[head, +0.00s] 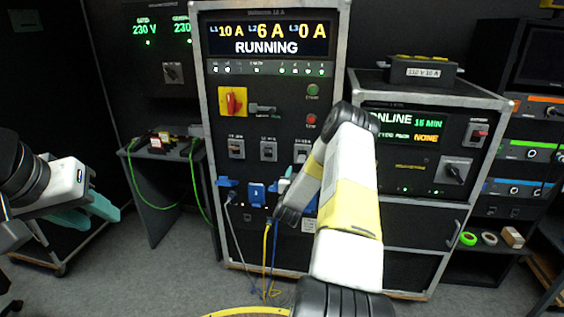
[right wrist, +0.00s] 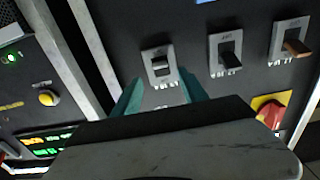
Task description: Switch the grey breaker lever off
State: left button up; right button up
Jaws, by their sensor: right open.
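A row of three breakers is on the front of the tall rack. In the right wrist view, which looks upside down, the left breaker (right wrist: 160,66) has a grey-looking lever, the middle breaker (right wrist: 228,52) a black one and the right breaker (right wrist: 291,42) a brown one. In the head view the breaker at the right of the row (head: 302,152) is partly behind my right arm. My right gripper (right wrist: 160,94) is open, its teal fingers either side of the grey lever's breaker in the picture; I see no contact. My left gripper (head: 94,211) hangs far left, away from the racks.
The rack's display (head: 268,39) reads RUNNING. A red and yellow rotary switch (head: 233,101) sits above the breakers. Blue sockets (head: 257,194) with plugged cables are below them. A shorter rack (head: 425,150) stands close on the right, carrying a black box (head: 423,71).

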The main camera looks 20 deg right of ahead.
aim_at(301, 163)
jog(key=x, duration=0.7)
jog(key=shift+w+d, duration=0.15)
jog(key=shift+w, duration=0.1)
